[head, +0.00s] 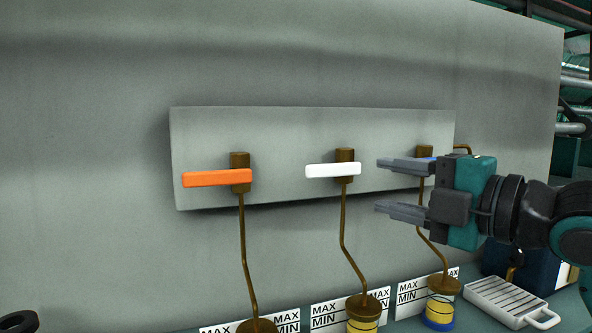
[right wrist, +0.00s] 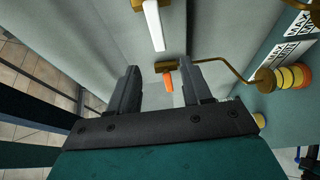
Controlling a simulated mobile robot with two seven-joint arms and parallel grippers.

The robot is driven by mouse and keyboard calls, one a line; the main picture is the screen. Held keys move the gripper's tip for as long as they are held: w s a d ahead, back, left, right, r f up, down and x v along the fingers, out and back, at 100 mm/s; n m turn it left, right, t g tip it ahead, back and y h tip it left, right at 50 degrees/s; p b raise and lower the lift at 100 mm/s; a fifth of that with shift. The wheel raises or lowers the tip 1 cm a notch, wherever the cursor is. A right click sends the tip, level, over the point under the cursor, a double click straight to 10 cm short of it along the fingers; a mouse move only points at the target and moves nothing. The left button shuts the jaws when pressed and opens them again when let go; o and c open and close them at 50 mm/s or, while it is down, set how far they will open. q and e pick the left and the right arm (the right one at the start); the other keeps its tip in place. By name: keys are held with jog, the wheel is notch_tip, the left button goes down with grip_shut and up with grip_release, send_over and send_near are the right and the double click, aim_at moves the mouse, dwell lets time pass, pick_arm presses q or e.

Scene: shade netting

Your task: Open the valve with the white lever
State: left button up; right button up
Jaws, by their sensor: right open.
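The white lever (head: 333,170) lies level, pointing left from its brass valve (head: 345,156) on the grey mounting panel (head: 290,130). My right gripper (head: 380,185) is open and empty, to the right of the white lever and apart from it, with its fingers pointing left. It covers most of another valve whose lever shows only a bit of blue (head: 427,160). In the right wrist view the white lever (right wrist: 154,26) is above the fingers, and the orange lever (right wrist: 169,82) shows farther off between them. My left gripper is not in view.
The orange lever (head: 217,178) also lies level, left of the white one. Brass pipes run from the valves down to banded fittings with MAX/MIN labels (head: 351,307). A slotted white tray (head: 511,300) lies at lower right. Space before the panel's left part looks clear.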

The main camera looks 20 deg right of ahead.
aim_at(324, 172)
jog(key=p+x, duration=0.2)
jog(key=x, duration=0.4)
jog(key=p+x, duration=0.3)
jog(key=x, duration=0.3)
jog(key=shift+r, duration=0.2)
jog(key=shift+w+a+f, duration=0.1)
jog(key=shift+w+a, duration=0.15)
jog(key=shift+w, duration=0.25)
jog(key=shift+c, duration=0.5)
grip_shut()
